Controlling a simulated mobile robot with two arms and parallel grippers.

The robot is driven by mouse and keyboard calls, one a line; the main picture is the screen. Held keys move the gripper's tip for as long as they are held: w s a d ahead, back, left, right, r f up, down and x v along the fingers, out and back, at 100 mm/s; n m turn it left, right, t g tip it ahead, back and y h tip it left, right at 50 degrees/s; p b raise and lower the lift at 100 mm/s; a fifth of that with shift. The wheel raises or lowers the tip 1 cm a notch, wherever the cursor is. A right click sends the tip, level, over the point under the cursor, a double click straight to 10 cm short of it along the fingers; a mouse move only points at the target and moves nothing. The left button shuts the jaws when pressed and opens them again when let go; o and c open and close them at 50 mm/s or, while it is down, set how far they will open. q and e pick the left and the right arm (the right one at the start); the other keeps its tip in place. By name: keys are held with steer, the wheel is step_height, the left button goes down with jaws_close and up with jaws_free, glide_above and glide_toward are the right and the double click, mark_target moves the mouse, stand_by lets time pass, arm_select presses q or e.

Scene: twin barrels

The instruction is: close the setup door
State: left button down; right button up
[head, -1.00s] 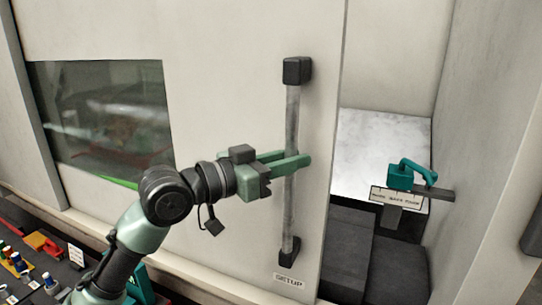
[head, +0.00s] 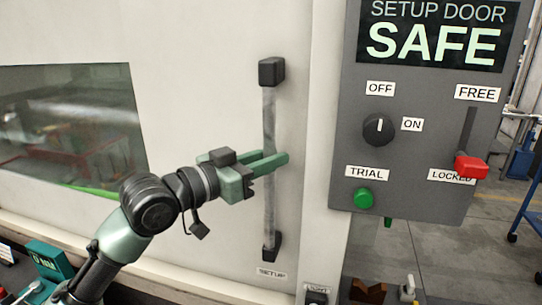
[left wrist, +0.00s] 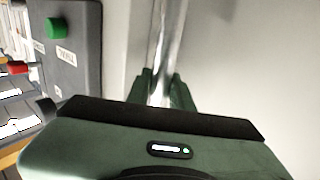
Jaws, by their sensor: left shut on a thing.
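The setup door (head: 200,40) is a pale sliding panel with a dark window on its left. No gap shows between its right edge and the frame post in the head view. Its vertical grey bar handle (head: 269,205) has black end mounts, with a SETUP label below. My left gripper (head: 276,162) is shut on the handle bar, about midway up. In the left wrist view the green fingers (left wrist: 162,90) sit either side of the bar (left wrist: 168,40). My right gripper is not in view.
A grey control panel (head: 400,180) right of the door reads SETUP DOOR SAFE. It has an OFF/ON knob (head: 378,129), a green TRIAL button (head: 363,198) and a red lever (head: 471,167) at LOCKED. Small items stand along the bottom edge.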

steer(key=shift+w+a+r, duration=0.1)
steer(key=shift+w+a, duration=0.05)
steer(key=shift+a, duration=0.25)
arm_select(q)
steer(key=shift+s, duration=0.1)
steer(key=c, duration=1.5)
jaws_free()
steer(key=shift+d, duration=0.1)
steer(key=shift+o, duration=1.2)
steer(key=b+v, duration=0.3)
steer(key=v, duration=0.4)
steer(key=shift+s, duration=0.3)
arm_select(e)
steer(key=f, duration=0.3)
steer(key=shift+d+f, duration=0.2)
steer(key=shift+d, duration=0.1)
